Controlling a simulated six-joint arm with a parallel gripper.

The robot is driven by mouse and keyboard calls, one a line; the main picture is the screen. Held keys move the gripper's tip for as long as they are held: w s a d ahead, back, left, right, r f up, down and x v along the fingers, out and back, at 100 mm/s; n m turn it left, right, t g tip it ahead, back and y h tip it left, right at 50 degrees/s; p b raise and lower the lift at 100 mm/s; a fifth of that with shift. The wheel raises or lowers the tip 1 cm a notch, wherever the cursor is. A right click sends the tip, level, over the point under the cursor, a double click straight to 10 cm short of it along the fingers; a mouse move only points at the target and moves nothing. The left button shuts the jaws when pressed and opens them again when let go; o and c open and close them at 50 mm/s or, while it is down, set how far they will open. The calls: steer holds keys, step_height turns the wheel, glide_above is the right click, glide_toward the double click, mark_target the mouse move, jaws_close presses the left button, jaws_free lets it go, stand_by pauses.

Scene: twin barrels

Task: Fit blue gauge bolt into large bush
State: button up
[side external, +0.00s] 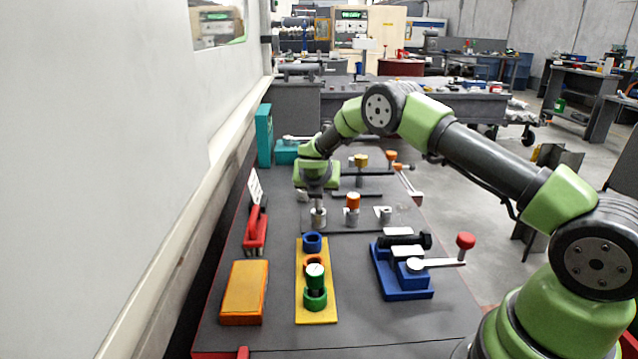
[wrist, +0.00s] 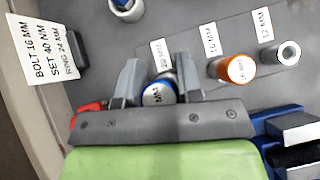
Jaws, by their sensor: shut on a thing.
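My gripper (side external: 318,203) points down at the left end of a row of three bushes. In the wrist view my gripper (wrist: 163,92) is shut on the blue gauge bolt (wrist: 157,95), whose blue top with a white label shows between the fingers. In the side view a silver cylinder, apparently the large bush (side external: 318,220), stands right below the fingers. The bolt's lower end is hidden, so I cannot tell how deep it sits. The 20 MM label (wrist: 163,54) lies beside it.
An orange-topped bolt (side external: 352,202) stands in the middle bush; the right bush (side external: 385,214) is empty. A yellow plate (side external: 328,312) with blue, orange and green rings lies in front. A blue fixture (side external: 402,286) with a red-knobbed lever is at right. A sign (wrist: 42,50) stands left.

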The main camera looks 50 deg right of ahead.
steer(key=shift+f, duration=0.85)
steer(key=shift+f, duration=0.3)
steer(key=shift+f, duration=0.85)
steer(key=o, duration=1.1)
steer(key=v, duration=1)
steer(key=shift+r, duration=0.1)
